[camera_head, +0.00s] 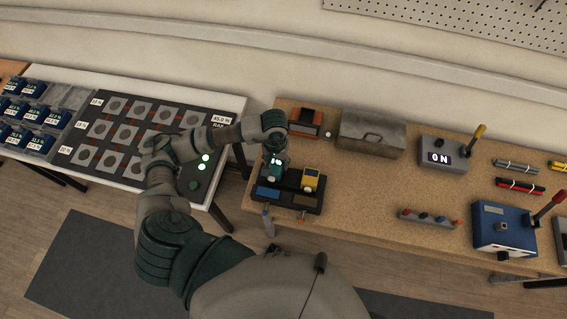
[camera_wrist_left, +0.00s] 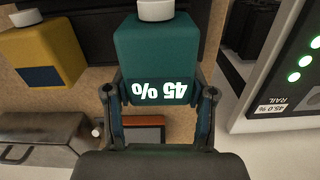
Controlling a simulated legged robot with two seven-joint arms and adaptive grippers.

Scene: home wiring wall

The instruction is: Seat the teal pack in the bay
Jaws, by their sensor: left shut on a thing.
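The teal pack (camera_wrist_left: 155,55) shows large in the left wrist view, with a "45 %" label upside down and a pale knob. It also shows in the head view (camera_head: 275,172), partly hidden by my left gripper (camera_head: 276,160). The left gripper is shut on it, one finger on each side in the left wrist view (camera_wrist_left: 158,102). The pack is over the left part of a black dock (camera_head: 290,204) near the bench's left end. A yellow pack (camera_head: 310,180) stands in the dock's right part. I cannot tell whether the teal pack touches the bay. My right gripper is out of view.
Left of the bench, a white table holds a dark panel (camera_head: 122,157) of round sockets with green lights. Behind the dock are an orange-and-black box (camera_head: 305,122) and a grey metal case (camera_head: 370,134). A blue lever box (camera_head: 503,228) stands right.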

